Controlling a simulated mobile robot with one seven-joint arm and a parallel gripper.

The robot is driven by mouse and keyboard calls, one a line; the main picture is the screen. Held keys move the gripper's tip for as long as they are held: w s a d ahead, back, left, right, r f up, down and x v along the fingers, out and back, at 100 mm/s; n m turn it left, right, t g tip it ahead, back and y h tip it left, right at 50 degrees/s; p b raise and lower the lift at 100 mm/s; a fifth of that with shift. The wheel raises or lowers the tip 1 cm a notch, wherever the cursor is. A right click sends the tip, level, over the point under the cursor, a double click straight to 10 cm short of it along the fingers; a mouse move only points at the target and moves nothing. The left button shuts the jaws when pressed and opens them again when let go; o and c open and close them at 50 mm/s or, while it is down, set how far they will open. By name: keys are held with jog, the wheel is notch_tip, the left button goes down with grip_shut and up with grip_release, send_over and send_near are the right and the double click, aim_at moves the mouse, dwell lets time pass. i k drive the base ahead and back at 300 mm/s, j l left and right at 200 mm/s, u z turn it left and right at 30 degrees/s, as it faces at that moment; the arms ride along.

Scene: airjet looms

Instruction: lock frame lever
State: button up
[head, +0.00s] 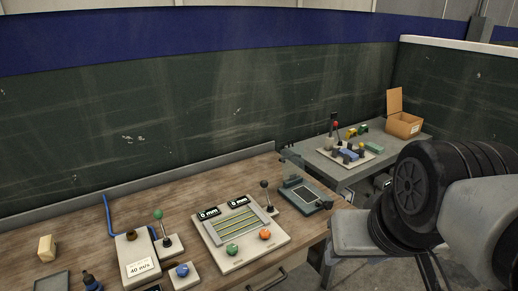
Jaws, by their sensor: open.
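No lever in the head view carries a readable name, so I cannot tell which one is the frame lever. A lever with a dark ball (264,184) stands upright at the right of a pale panel (212,252) on the wooden bench. The panel has two displays reading "0 mm", yellowish strips, a green knob (232,249) and an orange knob (265,234). A green-ball lever (158,215) stands on a small base farther left. A red-ball lever (335,125) stands on the grey table behind. My gripper is not in view; part of my arm fills the right side.
A box labelled 40 (136,258) with a blue tube and a blue knob (182,271) stand left. An open cardboard box (403,123) sits on the grey table (335,174). A dark green wall closes the back.

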aim_at(264, 183)
jog(key=i+u, duration=0.2)
jog(key=u, duration=0.2)
jog(key=i+u, duration=0.15)
jog(key=u, duration=0.3)
jog(key=i+l+u, duration=0.1)
jog(key=u, duration=0.3)
jog(key=i, duration=0.1)
